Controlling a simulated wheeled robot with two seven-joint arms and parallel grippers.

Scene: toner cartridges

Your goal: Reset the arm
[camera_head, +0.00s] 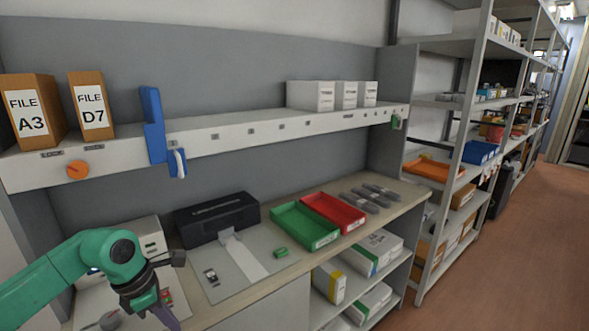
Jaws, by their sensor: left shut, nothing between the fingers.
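My left arm (105,255), green with dark joints, comes in from the lower left. Its gripper (168,315) points down at the bottom edge of the head view, over the near left end of the workbench (255,290). The gripper is shut and empty. Part of it hides the items just behind it. My right arm and gripper are not in view. Several dark grey cartridges (370,196) lie on the bench right of the red tray (333,211). A green tray (304,226) sits left of the red one.
A black printer-like box (216,219) stands at the bench's back. A shelf above holds file boxes (33,110) and white boxes (311,96). Storage racks (452,200) stand right, beside open floor (505,255).

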